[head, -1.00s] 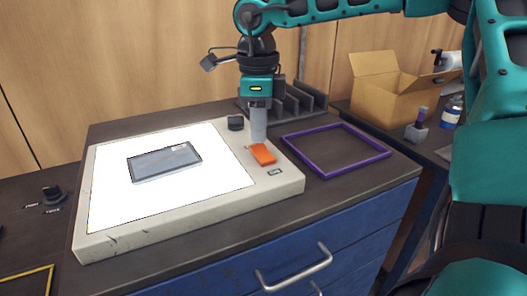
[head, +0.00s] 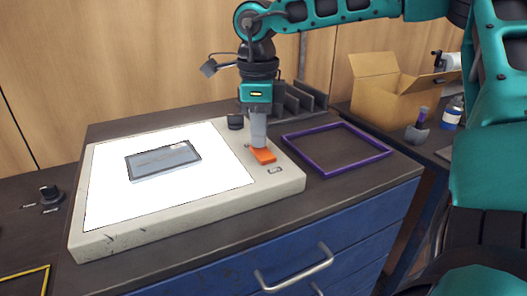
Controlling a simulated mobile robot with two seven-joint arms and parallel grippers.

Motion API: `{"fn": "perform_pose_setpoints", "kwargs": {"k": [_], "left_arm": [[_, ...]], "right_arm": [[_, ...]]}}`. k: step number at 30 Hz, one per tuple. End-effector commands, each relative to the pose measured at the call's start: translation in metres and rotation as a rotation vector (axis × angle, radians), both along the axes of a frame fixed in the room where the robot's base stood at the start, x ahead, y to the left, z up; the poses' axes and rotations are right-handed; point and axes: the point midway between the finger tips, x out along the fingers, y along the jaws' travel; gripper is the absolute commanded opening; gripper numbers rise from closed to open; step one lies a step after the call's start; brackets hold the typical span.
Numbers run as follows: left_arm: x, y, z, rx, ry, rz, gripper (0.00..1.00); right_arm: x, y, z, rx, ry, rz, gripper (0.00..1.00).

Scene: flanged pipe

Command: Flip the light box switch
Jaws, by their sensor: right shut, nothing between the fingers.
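The light box (head: 185,217) lies on the worktop with its white panel brightly lit. A grey framed plate (head: 163,161) rests on the panel. An orange rocker switch (head: 263,155) sits on the box's right margin. My right gripper (head: 259,145) is shut and empty, pointing down with its tips at the far edge of the orange switch. They look to be touching it, but exact contact is hard to tell. My left gripper is not in view.
A purple frame (head: 378,154) lies right of the light box. An open cardboard box (head: 385,92) is at the back right. A yellow frame edge (head: 46,280) shows at lower left.

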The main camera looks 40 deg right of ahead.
Motion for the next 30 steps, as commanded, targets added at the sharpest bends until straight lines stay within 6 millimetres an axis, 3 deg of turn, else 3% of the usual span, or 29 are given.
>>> {"fn": "perform_pose_setpoints", "kwargs": {"k": [13, 30], "left_arm": [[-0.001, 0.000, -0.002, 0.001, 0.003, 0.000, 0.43], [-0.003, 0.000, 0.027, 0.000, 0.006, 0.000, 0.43]], "right_arm": [[0.000, 0.000, -0.002, 0.000, 0.001, 0.000, 0.00], [0.000, 0.000, 0.043, -0.001, 0.000, 0.000, 0.00]]}}
